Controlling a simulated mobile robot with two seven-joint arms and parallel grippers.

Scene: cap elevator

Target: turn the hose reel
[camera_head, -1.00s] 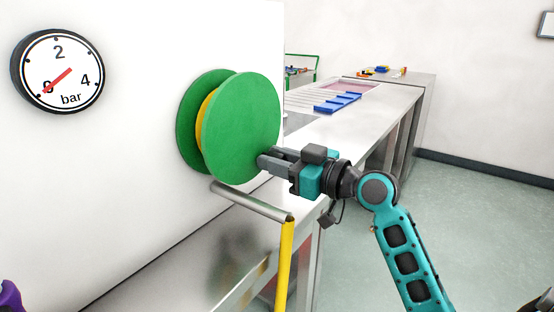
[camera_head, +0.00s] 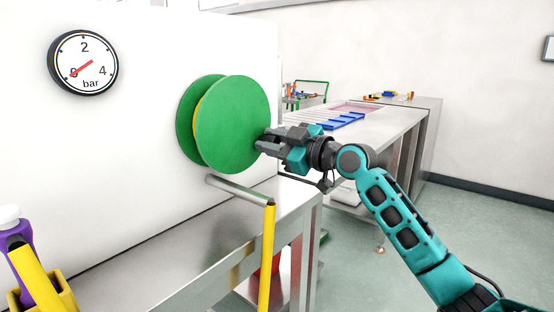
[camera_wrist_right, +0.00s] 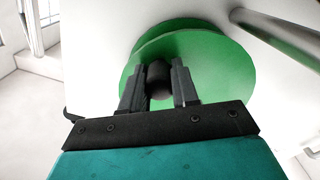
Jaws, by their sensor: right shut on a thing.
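The hose reel (camera_head: 232,125) has two green discs with a strip of yellow between them and stands out from the white wall. My right gripper (camera_head: 262,144) is at the right edge of the front disc. In the right wrist view, its two fingers (camera_wrist_right: 160,88) are shut on a dark round handle (camera_wrist_right: 159,78) in front of the green disc (camera_wrist_right: 222,65). The handle is mostly hidden by the fingers in the head view. My left gripper is not in view.
A metal table (camera_head: 190,270) is below.

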